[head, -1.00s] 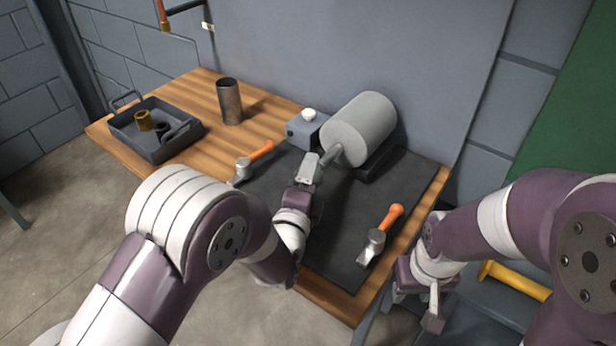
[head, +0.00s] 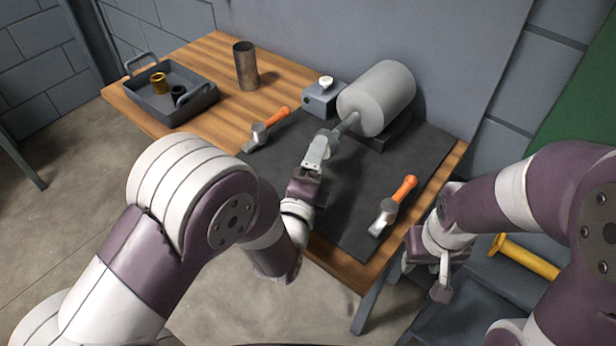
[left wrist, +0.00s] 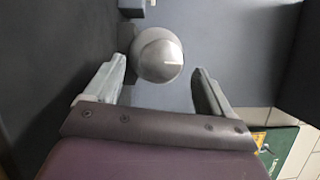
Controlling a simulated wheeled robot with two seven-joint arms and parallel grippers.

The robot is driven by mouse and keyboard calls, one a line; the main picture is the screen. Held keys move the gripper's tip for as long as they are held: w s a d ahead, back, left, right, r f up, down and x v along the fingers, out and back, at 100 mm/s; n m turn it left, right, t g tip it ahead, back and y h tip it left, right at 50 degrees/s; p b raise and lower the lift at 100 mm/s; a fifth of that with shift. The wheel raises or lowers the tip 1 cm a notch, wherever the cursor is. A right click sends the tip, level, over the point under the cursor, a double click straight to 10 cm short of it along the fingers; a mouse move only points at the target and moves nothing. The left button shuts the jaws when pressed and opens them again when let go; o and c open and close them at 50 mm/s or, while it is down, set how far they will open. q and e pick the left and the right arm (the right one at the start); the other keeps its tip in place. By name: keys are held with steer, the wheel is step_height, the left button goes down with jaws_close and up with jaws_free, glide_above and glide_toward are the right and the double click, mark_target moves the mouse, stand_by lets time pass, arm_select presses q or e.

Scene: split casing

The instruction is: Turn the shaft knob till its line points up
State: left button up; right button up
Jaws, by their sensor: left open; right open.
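A grey cylinder casing (head: 376,100) lies on its side at the back of the dark mat, with a thin shaft knob (head: 347,124) sticking out towards me. My left gripper (head: 326,142) is at the free end of the shaft, open. In the left wrist view the round grey knob end (left wrist: 158,62) shows between the two open fingers (left wrist: 160,78), with a gap on each side. A short white line on it runs from near its middle to the picture's right, away from the dark mat side. My right gripper (head: 442,278) is open, empty, off the table's right front edge.
A grey box with a white knob (head: 320,97) stands beside the casing. A metal cup (head: 246,66) and a tray (head: 160,108) stand at the left.

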arm_select(q)
steer(key=v, duration=0.7)
steer(key=shift+s, duration=0.25)
